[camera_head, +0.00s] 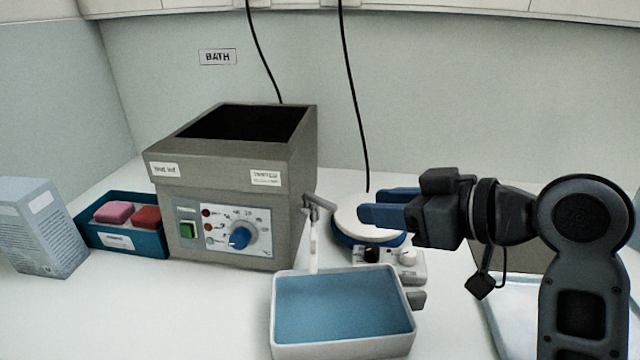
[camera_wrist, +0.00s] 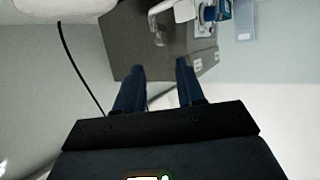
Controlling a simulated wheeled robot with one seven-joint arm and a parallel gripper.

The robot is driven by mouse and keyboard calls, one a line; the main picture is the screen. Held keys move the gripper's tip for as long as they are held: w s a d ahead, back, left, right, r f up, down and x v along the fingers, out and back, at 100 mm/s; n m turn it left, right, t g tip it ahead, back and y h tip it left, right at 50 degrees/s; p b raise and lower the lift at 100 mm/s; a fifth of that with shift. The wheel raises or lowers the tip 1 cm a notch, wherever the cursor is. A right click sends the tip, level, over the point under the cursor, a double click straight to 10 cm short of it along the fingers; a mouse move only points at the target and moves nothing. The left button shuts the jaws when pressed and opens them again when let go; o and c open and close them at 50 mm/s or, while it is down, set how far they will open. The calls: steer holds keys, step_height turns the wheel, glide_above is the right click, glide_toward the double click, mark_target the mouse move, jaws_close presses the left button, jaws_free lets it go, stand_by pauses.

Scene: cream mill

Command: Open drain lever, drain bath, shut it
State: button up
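The grey bath (camera_head: 222,163) stands on the bench, its open top dark inside, so I cannot see any liquid. The drain lever (camera_head: 320,202) is on a grey fitting at the bath's lower right side. A pale spout or handle (camera_head: 313,245) hangs down there. A white pan (camera_head: 343,346) with a blue inside sits below and in front; I cannot tell if that is liquid. My gripper (camera_head: 368,206) is open and empty, right of the lever and apart from it. In the wrist view the gripper (camera_wrist: 158,78) has its fingers apart, with the bath (camera_wrist: 130,40) beyond.
A round white-topped device (camera_head: 358,222) stands behind the fingers. A teal bin (camera_head: 125,240) with pink and red blocks and a pale blue box (camera_head: 42,228) are at left. Black cables (camera_head: 352,100) hang behind. A pale tray (camera_head: 510,310) lies at right. The front left bench is clear.

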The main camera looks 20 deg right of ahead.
mark_target(329, 203)
steer(key=x, duration=0.8)
steer(key=shift+s, duration=0.1)
jaws_close()
stand_by(0.4)
